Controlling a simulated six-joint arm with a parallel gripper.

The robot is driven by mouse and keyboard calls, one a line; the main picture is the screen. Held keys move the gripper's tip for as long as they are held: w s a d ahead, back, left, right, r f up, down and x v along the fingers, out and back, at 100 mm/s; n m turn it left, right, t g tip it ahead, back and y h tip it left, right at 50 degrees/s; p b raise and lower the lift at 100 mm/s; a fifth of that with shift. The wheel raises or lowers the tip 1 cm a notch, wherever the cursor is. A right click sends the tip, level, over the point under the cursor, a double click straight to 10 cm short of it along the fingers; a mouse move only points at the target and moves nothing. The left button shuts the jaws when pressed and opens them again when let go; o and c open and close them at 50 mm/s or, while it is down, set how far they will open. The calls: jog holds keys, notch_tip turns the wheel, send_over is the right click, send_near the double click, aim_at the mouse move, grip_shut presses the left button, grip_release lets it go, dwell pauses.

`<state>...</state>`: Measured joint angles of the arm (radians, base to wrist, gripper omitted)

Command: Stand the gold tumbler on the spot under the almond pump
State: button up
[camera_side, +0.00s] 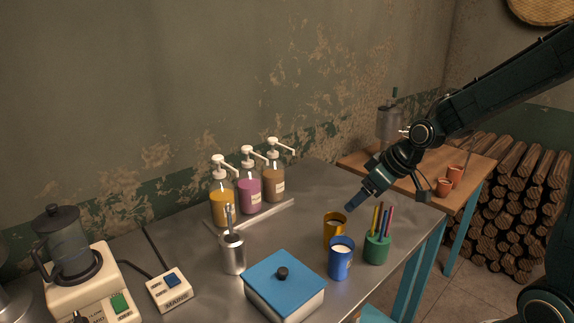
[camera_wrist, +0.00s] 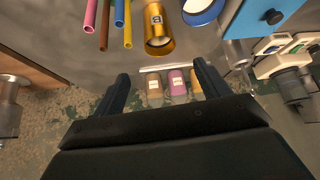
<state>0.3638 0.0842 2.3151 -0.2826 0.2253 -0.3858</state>
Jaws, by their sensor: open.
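The gold tumbler (camera_side: 334,227) stands upright on the metal table, just behind the blue tumbler (camera_side: 341,262). It also shows in the wrist view (camera_wrist: 160,25), ahead of my fingertips and apart from them. My gripper (camera_side: 355,201) is open and empty, tilted down, above and slightly right of the gold tumbler. Its two spread fingers show in the wrist view (camera_wrist: 163,72). Three pump bottles stand at the back: yellow (camera_side: 222,207), purple (camera_side: 249,193) and brown (camera_side: 274,183). Their labels are too small to read, so I cannot tell which is almond. A pale strip (camera_side: 262,215) runs in front of them.
A green pen cup (camera_side: 377,249) with coloured pencils stands close right of the tumblers. The table between tumblers and bottles is clear.

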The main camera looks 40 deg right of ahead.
jog(key=s+a+r, duration=0.2)
jog(key=s+r, duration=0.1)
jog(key=s, duration=0.4)
jog(key=s+a+r+m, duration=0.1)
jog(key=s+a+r, duration=0.1)
jog(key=s, duration=0.4)
jog(key=s+a+r+g+h, duration=0.1)
jog(key=s+a+r, duration=0.2)
jog(key=s+r, duration=0.2)
jog(key=s, duration=0.2)
jog(key=shift+s+m, duration=0.35)
jog(key=shift+m, duration=0.05)
jog(key=shift+o, duration=0.5)
jog(key=shift+w, duration=0.1)
